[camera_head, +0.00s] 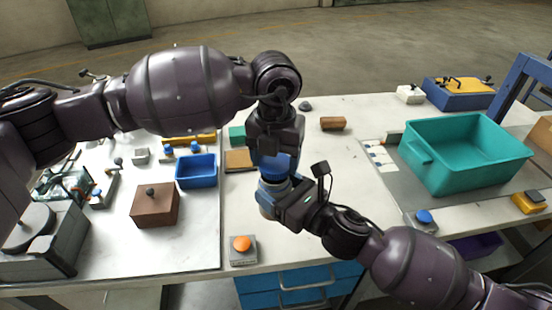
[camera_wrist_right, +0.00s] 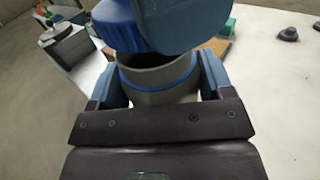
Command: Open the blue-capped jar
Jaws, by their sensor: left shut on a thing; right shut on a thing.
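The grey jar (camera_wrist_right: 160,95) with a blue band stands between the two fingers of my right gripper (camera_wrist_right: 158,88), which is shut on its body in the right wrist view. The blue cap (camera_wrist_right: 122,24) shows above the jar, shifted to the left, with a blue-grey finger of my left gripper over it. In the head view my left gripper (camera_head: 274,160) comes down from above and is shut on the blue cap (camera_head: 272,170). My right gripper (camera_head: 277,193) holds the jar from the right, just below. I cannot tell whether cap and jar still touch.
A blue bin (camera_head: 196,171), a brown block with a knob (camera_head: 155,205) and a button box (camera_head: 243,250) are to the left and front. A large teal crate (camera_head: 465,155) stands at the right. The white table (camera_head: 340,165) is mostly clear behind the jar.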

